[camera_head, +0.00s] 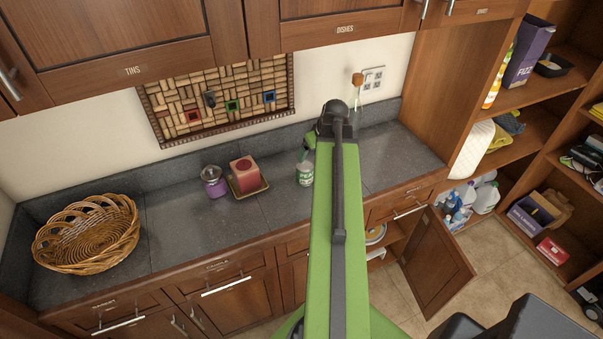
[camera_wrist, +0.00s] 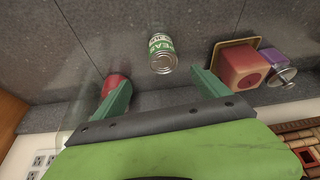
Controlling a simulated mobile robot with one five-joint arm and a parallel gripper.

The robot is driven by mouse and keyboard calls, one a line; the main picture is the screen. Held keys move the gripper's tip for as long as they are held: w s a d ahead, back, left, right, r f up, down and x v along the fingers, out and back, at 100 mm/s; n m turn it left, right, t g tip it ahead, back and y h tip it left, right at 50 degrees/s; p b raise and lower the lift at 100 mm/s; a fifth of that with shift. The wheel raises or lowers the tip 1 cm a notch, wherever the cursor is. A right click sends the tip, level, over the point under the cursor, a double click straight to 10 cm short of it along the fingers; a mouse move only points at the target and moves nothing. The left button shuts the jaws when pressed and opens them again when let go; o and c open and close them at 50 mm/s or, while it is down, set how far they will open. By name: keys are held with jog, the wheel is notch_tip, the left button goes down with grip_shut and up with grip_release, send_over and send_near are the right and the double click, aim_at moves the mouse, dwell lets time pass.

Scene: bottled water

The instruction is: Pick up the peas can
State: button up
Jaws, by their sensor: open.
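The peas can (camera_head: 305,174), with a green and white label, stands on the dark countertop right of the red block in the head view. It also shows in the wrist view (camera_wrist: 162,53), lid towards the camera. My gripper's green fingers (camera_wrist: 161,90) are open, with the can beyond the gap between their tips and nothing held. In the head view, a green finger shows just above the can; my arm hides most of the gripper.
A red block (camera_head: 245,173) on a small tray and a purple jar (camera_head: 214,182) stand left of the can. A corked glass bottle (camera_head: 356,97) stands by the wall. A red item (camera_wrist: 115,82) is beside one finger. A wicker basket (camera_head: 88,236) sits far left.

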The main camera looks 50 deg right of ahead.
aim_at(306, 166)
jog(key=b+x, duration=1)
jog(key=x, duration=0.1)
jog(key=shift+w+a+f, duration=0.1)
jog(key=shift+w+f, duration=0.1)
jog(key=shift+f, duration=0.2)
jog(key=shift+w+f, duration=0.15)
jog(key=shift+w, duration=0.1)
jog(key=b+x, duration=0.5)
jog(key=shift+s+a+f, duration=0.15)
jog(key=shift+s+f, duration=0.1)
jog(key=shift+r, duration=0.2)
grip_shut()
jog(key=shift+r, duration=0.1)
